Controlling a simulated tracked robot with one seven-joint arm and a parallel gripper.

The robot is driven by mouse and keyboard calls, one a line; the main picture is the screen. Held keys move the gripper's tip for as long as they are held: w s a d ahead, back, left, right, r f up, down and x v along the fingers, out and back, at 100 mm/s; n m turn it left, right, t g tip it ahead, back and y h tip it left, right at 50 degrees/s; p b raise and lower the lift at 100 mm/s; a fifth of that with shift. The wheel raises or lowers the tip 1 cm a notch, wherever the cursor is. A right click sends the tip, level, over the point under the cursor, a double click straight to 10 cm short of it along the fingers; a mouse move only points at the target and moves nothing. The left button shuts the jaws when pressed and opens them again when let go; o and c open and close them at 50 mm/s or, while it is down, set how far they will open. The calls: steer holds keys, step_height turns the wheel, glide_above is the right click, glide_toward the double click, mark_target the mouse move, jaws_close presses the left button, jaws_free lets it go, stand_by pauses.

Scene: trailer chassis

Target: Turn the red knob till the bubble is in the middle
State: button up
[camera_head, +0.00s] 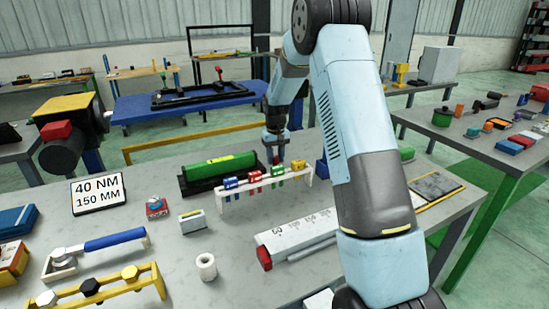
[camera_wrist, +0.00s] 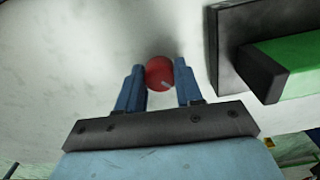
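The red knob (camera_wrist: 159,73) shows in the wrist view as a round red disc with a small pale mark near its lower edge. My gripper (camera_wrist: 160,68) has its two blue fingers on either side of it, and both fingertips appear to touch its sides. In the head view my gripper (camera_head: 276,152) points down behind the colored rack, and the knob is mostly hidden there. The green level (camera_head: 218,168) lies in a black cradle to the left of my gripper; its end also shows in the wrist view (camera_wrist: 292,62). I cannot make out the bubble.
A white rack with colored clips (camera_head: 262,181) stands just in front of my gripper. A white ruled bar (camera_head: 300,231) lies nearer. A sign reading 40 NM 150 MM (camera_head: 98,193) and a blue-handled wrench (camera_head: 114,239) are on the left.

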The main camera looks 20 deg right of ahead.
mark_target(275, 157)
steer(key=o, duration=0.4)
steer(key=shift+o, duration=0.2)
step_height(275, 157, up, 14)
stand_by(0.5)
